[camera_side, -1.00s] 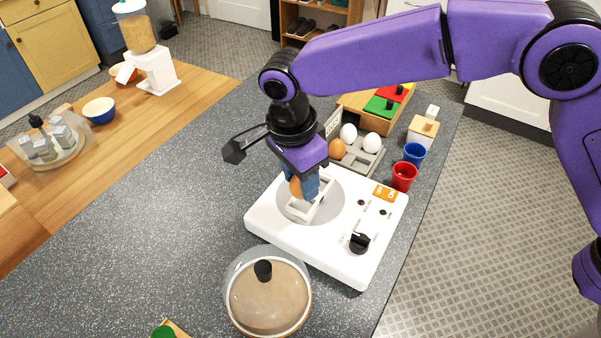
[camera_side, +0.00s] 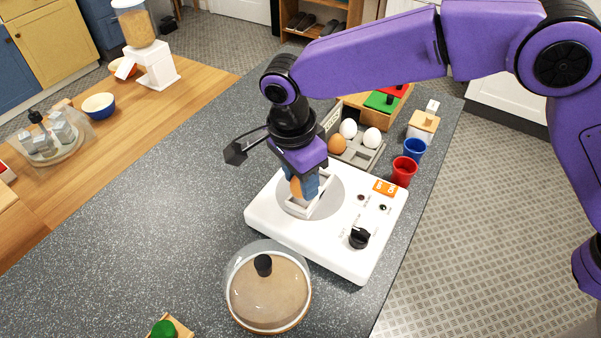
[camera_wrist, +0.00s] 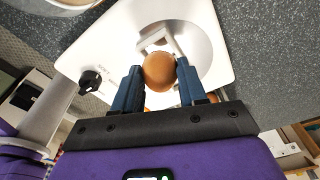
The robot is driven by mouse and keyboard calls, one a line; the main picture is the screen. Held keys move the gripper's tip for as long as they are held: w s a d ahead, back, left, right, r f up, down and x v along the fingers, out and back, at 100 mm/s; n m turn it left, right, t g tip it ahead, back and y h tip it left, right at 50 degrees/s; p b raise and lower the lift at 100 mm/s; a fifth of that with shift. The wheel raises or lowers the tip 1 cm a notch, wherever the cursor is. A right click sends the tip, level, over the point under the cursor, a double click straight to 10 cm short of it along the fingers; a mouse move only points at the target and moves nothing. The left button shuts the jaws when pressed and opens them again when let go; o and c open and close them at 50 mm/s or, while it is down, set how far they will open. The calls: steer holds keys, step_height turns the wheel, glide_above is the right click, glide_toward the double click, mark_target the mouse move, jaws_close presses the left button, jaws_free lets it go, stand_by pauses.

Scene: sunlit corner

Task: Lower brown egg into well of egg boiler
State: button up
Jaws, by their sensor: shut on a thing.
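My gripper (camera_side: 304,186) is shut on a brown egg (camera_side: 295,187), holding it over the egg boiler. In the wrist view the brown egg (camera_wrist: 159,71) sits between the two blue fingertips (camera_wrist: 157,82). The holder is just below the egg and also shows in the wrist view (camera_wrist: 157,37). The fingers partly hide the holder, and I cannot tell whether the egg touches it.
A grey egg tray (camera_side: 359,156) behind the boiler holds a brown egg (camera_side: 337,144) and white eggs. A red cup (camera_side: 403,173) and a blue cup (camera_side: 414,151) stand at its right. A domed glass lid (camera_side: 268,290) lies in front.

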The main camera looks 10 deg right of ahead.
steer(key=shift+f, duration=0.9)
stand_by(0.5)
steer(key=o, duration=0.8)
steer(key=r, duration=0.5)
steer(key=a+r, duration=0.1)
steer(key=r, duration=0.5)
steer(key=a+r, duration=0.1)
steer(key=r, duration=0.5)
steer(key=shift+s+r, duration=0.15)
steer(key=shift+s, duration=0.25)
steer(key=shift+d, duration=0.1)
